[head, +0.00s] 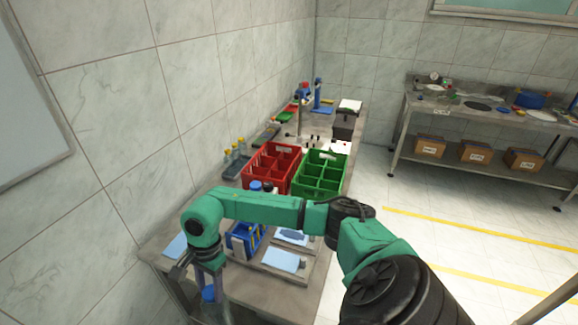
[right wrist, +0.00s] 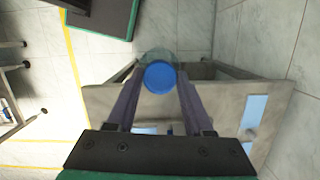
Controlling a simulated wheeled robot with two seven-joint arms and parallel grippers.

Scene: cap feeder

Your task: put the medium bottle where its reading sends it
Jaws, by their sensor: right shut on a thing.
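My right gripper (head: 207,283) is at the near left end of the workbench, pointing down. It is shut on a bottle with a blue cap (head: 208,294), whose lower part is hard to make out. In the right wrist view the blue cap and clear body of the bottle (right wrist: 160,77) sit between the two fingers. A red crate (head: 262,176) and a green crate (head: 321,184), both with compartments, stand side by side farther along the bench. I cannot read any value or label. My left gripper is not in view.
A blue rack (head: 240,244) stands behind my right arm, with blue-capped bottles (head: 256,186) near it. Light blue sheets (head: 283,260) lie on the bench. Small yellow-capped bottles (head: 228,155) line the wall. A second bench (head: 480,110) stands at right, across open floor.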

